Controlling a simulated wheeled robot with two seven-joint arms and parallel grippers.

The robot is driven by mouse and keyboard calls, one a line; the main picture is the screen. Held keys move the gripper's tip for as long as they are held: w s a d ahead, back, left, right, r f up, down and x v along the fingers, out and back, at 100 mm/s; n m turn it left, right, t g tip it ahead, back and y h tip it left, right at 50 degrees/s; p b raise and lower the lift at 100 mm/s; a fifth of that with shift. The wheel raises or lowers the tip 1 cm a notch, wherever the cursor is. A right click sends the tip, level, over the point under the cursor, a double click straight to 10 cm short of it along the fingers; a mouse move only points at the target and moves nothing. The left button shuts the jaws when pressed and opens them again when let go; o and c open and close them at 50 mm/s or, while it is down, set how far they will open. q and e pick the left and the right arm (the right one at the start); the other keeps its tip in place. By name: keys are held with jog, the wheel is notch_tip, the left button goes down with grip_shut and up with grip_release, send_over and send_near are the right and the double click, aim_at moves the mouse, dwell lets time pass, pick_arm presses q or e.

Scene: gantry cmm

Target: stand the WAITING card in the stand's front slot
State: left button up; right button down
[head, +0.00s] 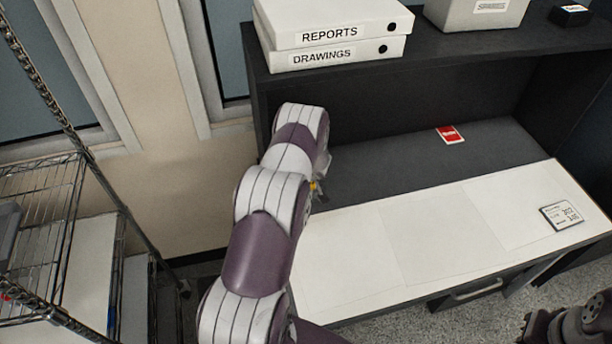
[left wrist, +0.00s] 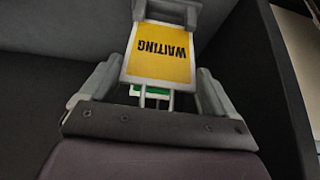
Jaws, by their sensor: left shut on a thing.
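The yellow WAITING card (left wrist: 160,52) fills the upper middle of the left wrist view, its black lettering upside down there. My left gripper (left wrist: 163,68) is shut on it, with grey fingers on both sides. A grey piece (left wrist: 168,12) sits against the card's far edge; I cannot tell if it is part of the stand. A small green strip (left wrist: 149,93) shows below the card. In the head view my arm hides most of this; only a bit of yellow shows at the left gripper (head: 318,188). The stand and its front slot are not clearly visible.
A red card (head: 450,135) lies on the dark desk (head: 400,160) under the shelf. White sheets (head: 430,235) cover the desk's front, with a small display (head: 562,215) at right. A wire rack (head: 50,200) is at left.

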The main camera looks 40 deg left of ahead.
pick_arm(q)
jog(key=shift+s+d+f, duration=0.1)
jog(key=shift+f, duration=0.15)
jog(key=shift+f, duration=0.35)
dwell(0.3)
jog(key=o, duration=1)
jog(key=shift+r, duration=0.1)
notch_tip(320, 180, up, 7)
jog(key=p, duration=0.7)
